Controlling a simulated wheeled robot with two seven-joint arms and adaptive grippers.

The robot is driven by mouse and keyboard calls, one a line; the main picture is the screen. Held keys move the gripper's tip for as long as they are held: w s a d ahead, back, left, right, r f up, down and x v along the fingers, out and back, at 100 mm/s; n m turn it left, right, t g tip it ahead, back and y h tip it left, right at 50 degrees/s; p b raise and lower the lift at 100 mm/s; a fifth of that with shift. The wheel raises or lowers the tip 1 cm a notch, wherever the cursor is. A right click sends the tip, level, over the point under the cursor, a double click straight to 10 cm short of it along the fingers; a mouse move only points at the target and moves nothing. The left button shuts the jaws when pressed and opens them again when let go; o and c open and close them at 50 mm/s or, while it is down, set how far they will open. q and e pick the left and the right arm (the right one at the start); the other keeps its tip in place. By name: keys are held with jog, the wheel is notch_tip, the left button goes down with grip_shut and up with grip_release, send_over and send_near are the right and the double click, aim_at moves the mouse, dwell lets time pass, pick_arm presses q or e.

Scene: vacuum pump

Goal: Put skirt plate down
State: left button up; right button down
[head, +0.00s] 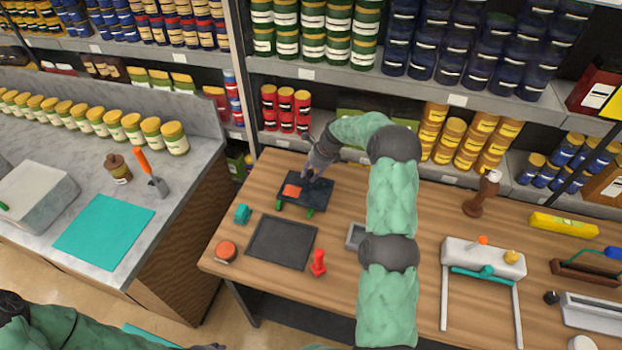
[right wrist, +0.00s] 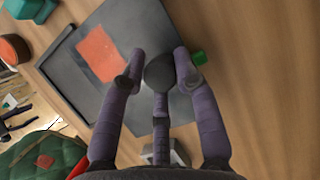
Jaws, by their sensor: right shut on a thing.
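The skirt plate (head: 318,192) is a dark flat plate with an orange square on it, at the back left of the wooden table. It also shows in the right wrist view (right wrist: 155,25). My right gripper (head: 314,174) is over its back right part. In the right wrist view, its fingers (right wrist: 158,68) are closed around a dark rounded knob on the plate. Green pieces show at the plate's edge; I cannot tell whether the plate rests on them or hangs just above. My left arm comes in at the bottom left; its jaws cannot be made out.
A dark flat tray (head: 281,242) lies in front of the plate. A teal block (head: 243,213), a round orange-topped piece (head: 226,250) and a red stamp-like piece (head: 318,263) stand around it. A grey box (head: 355,236) is partly hidden by my right arm. Shelves of cans stand behind.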

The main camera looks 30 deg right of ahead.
jog(key=shift+w+d+f, duration=0.2)
jog(key=shift+w+f, duration=0.05)
jog(key=shift+w+d+f, duration=0.1)
jog(key=shift+f, duration=1.6)
jog(key=shift+f, duration=0.1)
jog(key=c, duration=0.9)
grip_release()
jog(key=v, duration=1.2)
